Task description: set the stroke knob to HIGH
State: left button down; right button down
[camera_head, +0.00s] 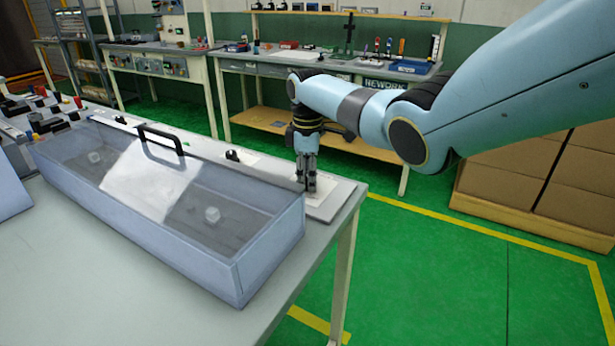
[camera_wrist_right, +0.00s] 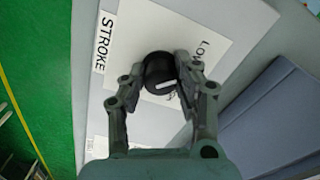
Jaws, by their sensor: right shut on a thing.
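The stroke knob (camera_wrist_right: 158,68) is round and black with a white pointer line, seen in the right wrist view. It sits on a white dial plate (camera_wrist_right: 222,52) beside a STROKE label (camera_wrist_right: 104,42). A partly covered label beginning "LO" is printed to its upper right. The pointer lies aslant on the lower part of the knob, toward lettering partly hidden by the finger. My right gripper (camera_head: 310,187) is shut on the knob, a finger on either side. In the head view the gripper hides the knob at the bench's right end. My left gripper is not in view.
A long box with a clear lid (camera_head: 190,195) and black handle (camera_head: 160,138) stands just left of the right gripper. Another small black knob (camera_head: 232,155) is behind it. The grey bench top (camera_head: 90,270) is bare in front. A REWORK bench (camera_head: 384,84) stands behind.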

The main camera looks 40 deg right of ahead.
jog(key=m+p, duration=0.2)
jog(key=m, duration=0.1)
jog(key=shift+r+m, duration=0.1)
jog(key=shift+m, duration=0.2)
jog(key=m+p, duration=0.2)
jog(key=m, duration=0.2)
jog(key=m+p, duration=0.1)
jog(key=m, duration=0.9)
jog(key=shift+p, duration=0.3)
